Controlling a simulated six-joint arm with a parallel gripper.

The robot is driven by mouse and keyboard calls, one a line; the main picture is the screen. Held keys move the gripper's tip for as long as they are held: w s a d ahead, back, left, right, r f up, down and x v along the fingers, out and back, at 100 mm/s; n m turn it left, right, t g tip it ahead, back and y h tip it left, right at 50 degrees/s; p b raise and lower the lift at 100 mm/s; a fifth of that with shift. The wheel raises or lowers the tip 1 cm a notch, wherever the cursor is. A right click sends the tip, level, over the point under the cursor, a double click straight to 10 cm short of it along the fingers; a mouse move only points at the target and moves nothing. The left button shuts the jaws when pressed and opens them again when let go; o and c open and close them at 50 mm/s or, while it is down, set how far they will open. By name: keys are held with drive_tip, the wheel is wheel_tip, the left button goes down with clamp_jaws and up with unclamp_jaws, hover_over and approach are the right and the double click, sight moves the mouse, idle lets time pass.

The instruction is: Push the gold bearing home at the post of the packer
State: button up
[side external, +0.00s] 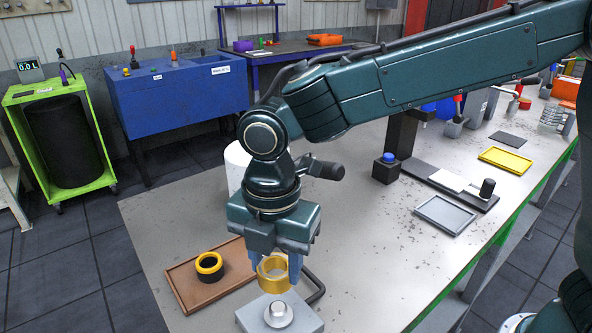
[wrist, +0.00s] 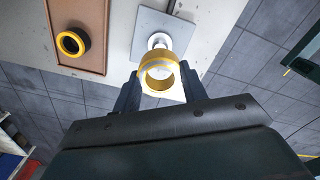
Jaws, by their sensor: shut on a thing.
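My gripper (side external: 277,272) is shut on the gold bearing (side external: 272,279), a wide gold ring. The ring also shows between the fingers in the wrist view (wrist: 157,84). A short round silver post (side external: 278,314) stands on a square grey plate (side external: 249,318) at the front edge of the side view. In the wrist view the post (wrist: 158,41) shows just beyond the ring, on its plate (wrist: 146,22). The ring looks apart from the post and behind it in the side view. How high it is above the table is hard to tell.
A brown tray (side external: 183,282) holds a black ring with a yellow rim (side external: 209,266), left of my gripper. A dark bent bar (side external: 318,286) lies right of the plate. A grey tray (side external: 445,214) and a yellow tray (side external: 505,160) are farther right.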

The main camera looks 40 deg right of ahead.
drive_tip(key=shift+f, duration=0.1)
idle(0.3)
hover_over(278, 307)
drive_tip(key=shift+f, duration=2.65)
drive_tip(key=shift+f, duration=1.8)
drive_tip(key=o, duration=1.3)
drive_tip(key=shift+c, duration=0.2)
drive_tip(key=shift+r, duration=0.1)
wheel_tip(278, 307, up, 14)
drive_tip(key=shift+f, duration=0.2)
drive_tip(key=shift+d, duration=0.1)
